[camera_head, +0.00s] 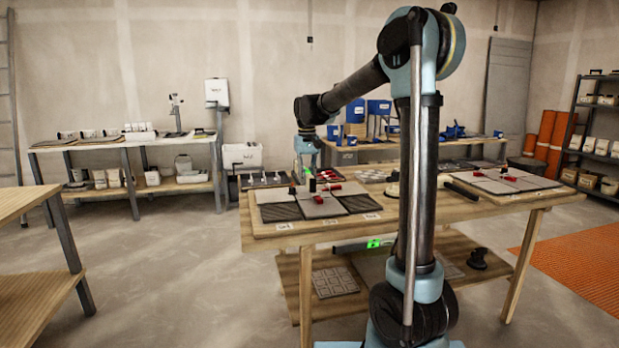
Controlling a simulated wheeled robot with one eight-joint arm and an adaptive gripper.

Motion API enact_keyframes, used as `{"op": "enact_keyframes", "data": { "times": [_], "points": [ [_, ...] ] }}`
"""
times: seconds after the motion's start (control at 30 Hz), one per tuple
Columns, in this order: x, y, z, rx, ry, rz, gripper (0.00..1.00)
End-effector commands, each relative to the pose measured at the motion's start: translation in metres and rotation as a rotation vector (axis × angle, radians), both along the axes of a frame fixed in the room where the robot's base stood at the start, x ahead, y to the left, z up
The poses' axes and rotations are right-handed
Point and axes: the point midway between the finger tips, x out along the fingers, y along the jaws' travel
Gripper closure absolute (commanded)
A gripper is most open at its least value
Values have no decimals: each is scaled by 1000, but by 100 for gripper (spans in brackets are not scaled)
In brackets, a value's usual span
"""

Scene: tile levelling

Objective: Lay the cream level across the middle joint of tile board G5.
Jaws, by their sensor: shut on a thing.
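My gripper (308,170) is low over the back of the left tile board (265,234) on the wooden table. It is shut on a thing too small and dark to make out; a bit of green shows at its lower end. The left board carries grey and dark tiles with red-handled pieces and small white labels, too small to read. A second tile board (545,187) lies at the table's right end. I cannot tell which board is G5.
My arm's upright links hide the table's middle. The lower shelf holds a patterned tile sheet (335,281) and a dark suction-cup-like tool (477,259). Another wooden table (28,202) stands at the left. Blue bins (378,107) stand on a back bench. The left floor is clear.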

Motion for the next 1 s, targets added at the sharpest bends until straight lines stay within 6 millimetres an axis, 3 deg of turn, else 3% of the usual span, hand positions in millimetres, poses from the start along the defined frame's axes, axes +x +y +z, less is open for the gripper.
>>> {"op": "enact_keyframes", "data": {
  "times": [0.53,1.0],
  "points": [
    [2,-7,-4,0,0,-10,100],
    [2,-7,-46,0,0,-9,100]
  ]
}}
